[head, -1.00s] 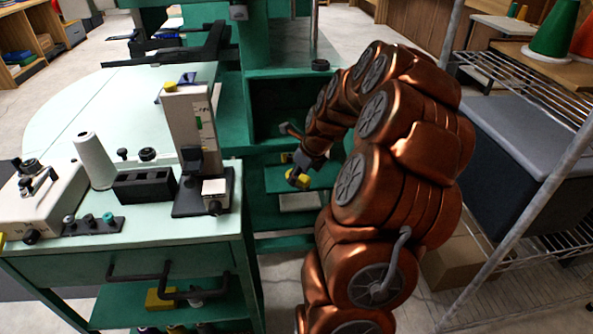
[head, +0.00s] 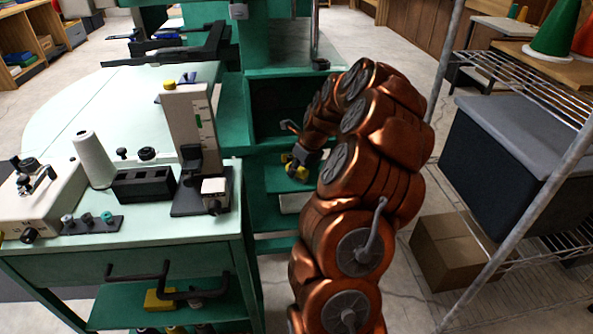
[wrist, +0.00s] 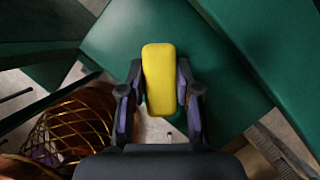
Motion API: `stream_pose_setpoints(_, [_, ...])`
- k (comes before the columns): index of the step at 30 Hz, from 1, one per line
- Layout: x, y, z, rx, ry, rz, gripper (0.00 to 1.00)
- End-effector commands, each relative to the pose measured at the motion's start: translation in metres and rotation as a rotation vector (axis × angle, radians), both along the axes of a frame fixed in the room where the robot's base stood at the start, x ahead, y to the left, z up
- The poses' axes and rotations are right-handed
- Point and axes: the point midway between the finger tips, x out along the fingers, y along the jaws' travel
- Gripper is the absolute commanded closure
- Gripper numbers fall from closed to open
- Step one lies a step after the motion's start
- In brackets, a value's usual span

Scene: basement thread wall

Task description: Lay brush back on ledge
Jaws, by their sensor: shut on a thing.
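My gripper (head: 296,164) is in front of the green machine frame, just above a green shelf in its lower opening. In the wrist view my gripper (wrist: 160,92) is shut on a yellow block-shaped thing, which I take to be the brush (wrist: 159,75). It points away from the palm, and no bristles show. In the head view only small yellow patches show at the fingers. A green flat ledge (wrist: 235,85) lies beyond and below the brush in the wrist view. The green shelf (head: 278,182) shows below my gripper in the head view; whether they touch cannot be told.
A pale green workbench (head: 140,215) with a white cone of thread (head: 94,160) and a gauge stand (head: 193,130) stands at left. A wire rack (head: 530,100) with a dark bin (head: 505,150) stands at right. A cardboard box (head: 450,255) is on the floor.

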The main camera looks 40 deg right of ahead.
Motion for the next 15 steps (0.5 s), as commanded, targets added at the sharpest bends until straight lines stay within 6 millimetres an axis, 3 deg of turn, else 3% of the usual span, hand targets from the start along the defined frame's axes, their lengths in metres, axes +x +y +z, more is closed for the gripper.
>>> stream_pose_setpoints(10, [0.0002, 0.0001, -0.0073, -0.001, 0.0, 0.001, 0.95])
stream_pose_setpoints(11, [0.0002, 0.0002, -0.0076, -0.001, 0.0, 0.001, 0.67])
stream_pose_setpoints(15, [0.0003, 0.0002, -0.0075, -0.001, -0.001, 0.001, 0.52])
